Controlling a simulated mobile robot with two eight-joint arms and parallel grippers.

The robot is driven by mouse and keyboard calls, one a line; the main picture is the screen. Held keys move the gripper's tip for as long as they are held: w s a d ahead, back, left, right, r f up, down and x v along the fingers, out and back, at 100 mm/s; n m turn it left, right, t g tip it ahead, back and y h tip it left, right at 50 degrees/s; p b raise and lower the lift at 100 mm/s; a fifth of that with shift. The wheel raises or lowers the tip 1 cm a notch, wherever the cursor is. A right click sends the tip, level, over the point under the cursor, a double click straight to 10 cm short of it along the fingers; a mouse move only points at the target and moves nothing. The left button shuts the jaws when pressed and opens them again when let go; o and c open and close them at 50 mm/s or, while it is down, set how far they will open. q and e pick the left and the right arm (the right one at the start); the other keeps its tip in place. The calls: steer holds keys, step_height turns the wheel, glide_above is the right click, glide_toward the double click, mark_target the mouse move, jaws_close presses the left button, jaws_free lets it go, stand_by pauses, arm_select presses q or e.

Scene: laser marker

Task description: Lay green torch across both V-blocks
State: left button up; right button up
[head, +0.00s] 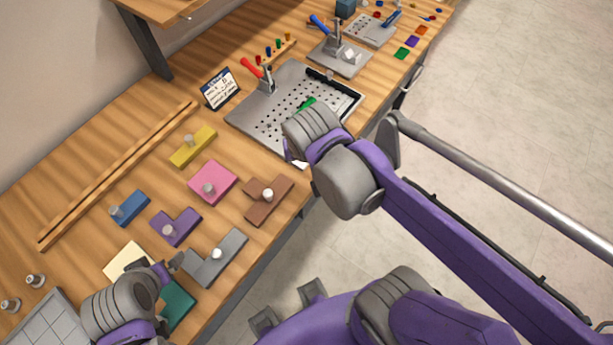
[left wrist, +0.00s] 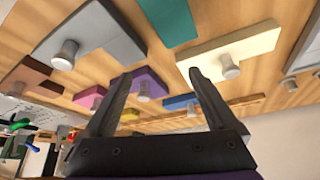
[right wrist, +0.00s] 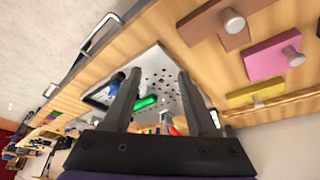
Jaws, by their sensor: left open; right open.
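The green torch (head: 307,103) lies on the perforated metal plate (head: 262,131), partly hidden behind my right wrist in the head view. In the right wrist view the torch (right wrist: 146,102) shows beyond and between my right fingers. My right gripper (right wrist: 160,72) is open and empty, pointing toward the plate. Its fingers are mostly hidden in the head view. My left gripper (left wrist: 160,73) is open and empty over the coloured blocks at the near left. I cannot make out the V-blocks clearly; my right arm hides part of the plate.
A red-handled clamp (head: 264,80) and a black bar (head: 334,84) are on the plate. Several knobbed blocks, including a pink block (head: 212,182) and a brown block (head: 270,201), lie left of it. A small calendar sign (head: 220,89) stands behind. Open floor lies right of the bench.

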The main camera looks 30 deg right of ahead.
steer(key=s+a+f+n+t+y, duration=0.1)
steer(key=s+a+f+n, duration=0.1)
steer(key=s+f+n, duration=0.2)
steer(key=shift+s+f, duration=0.25)
steer(key=shift+s, duration=0.4)
stand_by(1.9)
